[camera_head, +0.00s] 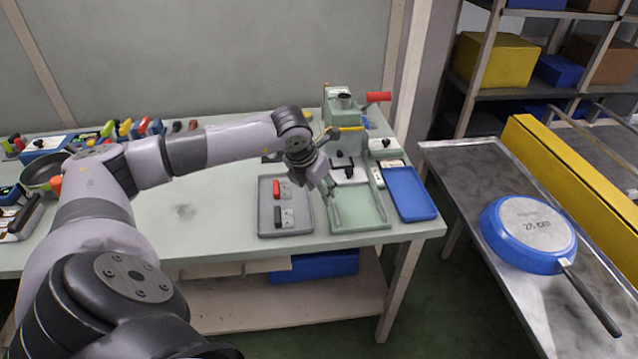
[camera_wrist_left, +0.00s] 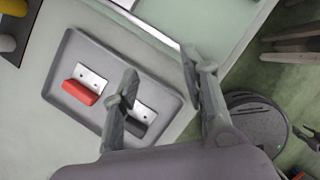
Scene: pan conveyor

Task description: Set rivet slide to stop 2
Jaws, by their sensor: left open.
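The green riveting machine (camera_head: 341,112), with a red lever (camera_head: 378,97), stands at the back right of the workbench. At its foot is a pale plate (camera_head: 352,174) with small black parts, partly behind my left gripper; I cannot clearly tell which is the rivet slide or its stop. My left gripper (camera_head: 331,187) is open and empty, in front of the machine near the back left of the green tray (camera_head: 372,222). In the left wrist view its fingers (camera_wrist_left: 160,88) are spread above the grey tray's edge. My right gripper is not in view.
The grey tray (camera_head: 264,214) holds a red handle (camera_head: 277,188) and a black handle (camera_head: 278,216) with metal brackets. A blue tray (camera_head: 430,208) lies at the right. A blue pan (camera_head: 528,232) lies upside down on the conveyor. The bench's middle is clear.

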